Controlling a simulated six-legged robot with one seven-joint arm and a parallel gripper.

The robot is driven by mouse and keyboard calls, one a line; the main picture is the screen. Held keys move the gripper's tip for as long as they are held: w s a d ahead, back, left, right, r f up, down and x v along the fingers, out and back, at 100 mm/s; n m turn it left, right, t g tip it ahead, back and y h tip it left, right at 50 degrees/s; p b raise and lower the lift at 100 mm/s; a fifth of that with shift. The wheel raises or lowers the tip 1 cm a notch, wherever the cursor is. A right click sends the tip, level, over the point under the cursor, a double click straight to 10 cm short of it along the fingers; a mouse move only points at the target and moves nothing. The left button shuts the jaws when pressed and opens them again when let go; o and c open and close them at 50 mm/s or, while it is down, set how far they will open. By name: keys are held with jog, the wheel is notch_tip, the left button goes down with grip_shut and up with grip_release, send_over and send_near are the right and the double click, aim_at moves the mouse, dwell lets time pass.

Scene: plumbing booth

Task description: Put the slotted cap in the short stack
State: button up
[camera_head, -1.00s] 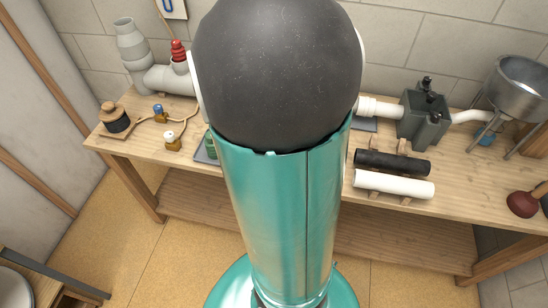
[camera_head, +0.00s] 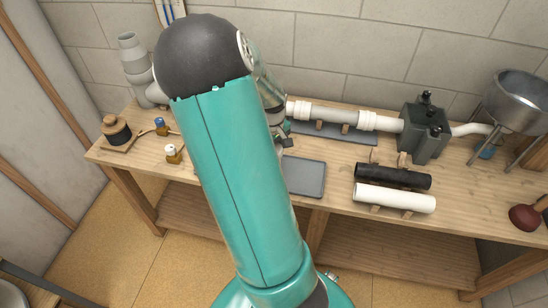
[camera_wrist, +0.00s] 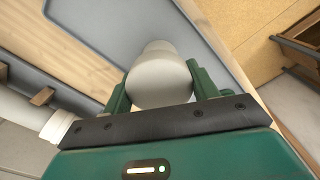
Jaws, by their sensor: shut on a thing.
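My gripper (camera_wrist: 160,85) is shut on a pale grey, rounded piece (camera_wrist: 160,70), with a green finger on each side. This piece looks like the cap, but no slot shows from here. In the head view my arm covers most of the gripper, near the back of the bench by the grey tray (camera_head: 305,178). Grey stack pipes (camera_head: 134,60) stand at the back left of the bench. The tall pipe shows, but the shorter opening beside it is hidden behind my arm.
A white pipe run (camera_head: 330,114) leads to a dark grey box (camera_head: 425,130) at the back right. A black tube (camera_head: 392,177) and a white tube (camera_head: 395,198) lie in front. Small valves (camera_head: 173,153) and a black-and-wood roll (camera_head: 116,130) sit at the left.

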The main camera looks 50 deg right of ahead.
jog(key=f, duration=0.1)
jog(key=d+f, duration=0.1)
jog(key=f, duration=0.1)
jog(key=shift+s+f, duration=0.1)
jog(key=shift+f, duration=0.3)
jog(key=shift+f, duration=0.3)
jog(key=o, duration=1)
jog(key=shift+o, duration=0.2)
jog(key=shift+r, duration=0.1)
